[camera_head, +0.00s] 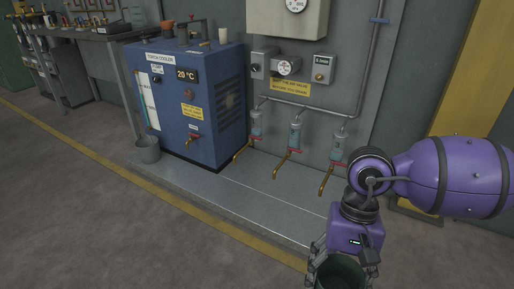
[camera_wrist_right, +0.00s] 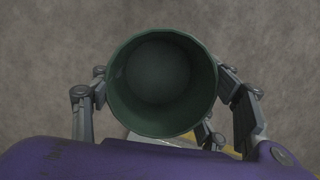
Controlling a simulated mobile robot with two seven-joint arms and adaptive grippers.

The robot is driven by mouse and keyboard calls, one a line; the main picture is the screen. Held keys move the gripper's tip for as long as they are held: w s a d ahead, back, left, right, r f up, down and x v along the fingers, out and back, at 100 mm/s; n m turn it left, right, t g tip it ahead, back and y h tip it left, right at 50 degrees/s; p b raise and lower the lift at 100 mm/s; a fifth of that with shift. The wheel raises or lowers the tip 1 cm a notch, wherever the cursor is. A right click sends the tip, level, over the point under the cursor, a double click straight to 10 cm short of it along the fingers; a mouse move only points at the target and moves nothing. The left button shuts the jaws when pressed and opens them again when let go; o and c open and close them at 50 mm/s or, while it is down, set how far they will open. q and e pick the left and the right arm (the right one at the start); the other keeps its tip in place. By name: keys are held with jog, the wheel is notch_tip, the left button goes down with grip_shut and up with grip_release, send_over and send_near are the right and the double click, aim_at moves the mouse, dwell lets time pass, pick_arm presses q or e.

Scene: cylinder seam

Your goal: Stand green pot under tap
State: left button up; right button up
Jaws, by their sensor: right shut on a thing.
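The green pot (camera_head: 341,274) is at the bottom edge of the head view, partly cut off. My right gripper (camera_head: 340,262) is shut on it, with fingers on both sides. In the right wrist view the pot (camera_wrist_right: 162,85) shows its open mouth and a dark, seemingly empty inside, above the grey floor. Several taps show: a small red-handled one (camera_head: 194,139) on the front of the blue cooler, and brass spouts with red levers on the wall, at left (camera_head: 243,151), middle (camera_head: 282,165) and right (camera_head: 327,180). The pot is apart from all of them. My left gripper is out of view.
The blue torch cooler (camera_head: 215,105) stands on a low grey plinth (camera_head: 215,188). A grey bucket (camera_head: 147,149) stands by its left corner. Cups and jars stand on its top. The plinth below the wall spouts is clear. A workbench (camera_head: 85,35) stands at far left.

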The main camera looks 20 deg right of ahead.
jog(key=w+a+r+n+h, duration=0.2)
jog(key=w+a+r+n, duration=0.45)
jog(key=a+r, duration=0.2)
pick_arm(q)
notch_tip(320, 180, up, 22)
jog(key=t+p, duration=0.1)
jog(key=p, duration=2.4)
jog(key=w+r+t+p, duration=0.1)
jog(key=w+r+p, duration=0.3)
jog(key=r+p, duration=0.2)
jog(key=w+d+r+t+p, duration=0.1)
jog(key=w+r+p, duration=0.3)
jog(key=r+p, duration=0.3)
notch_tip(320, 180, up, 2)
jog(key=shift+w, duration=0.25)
pick_arm(e)
jog(key=s+r, duration=0.3)
jog(key=r, duration=0.9)
jog(key=s+r, duration=0.3)
jog(key=r, duration=0.9)
jog(key=s+r, duration=0.2)
jog(key=r, duration=0.9)
jog(key=shift+s+d+r+n+g, duration=0.15)
jog(key=shift+s+r+n+g, duration=0.2)
jog(key=shift+s+r+g, duration=0.05)
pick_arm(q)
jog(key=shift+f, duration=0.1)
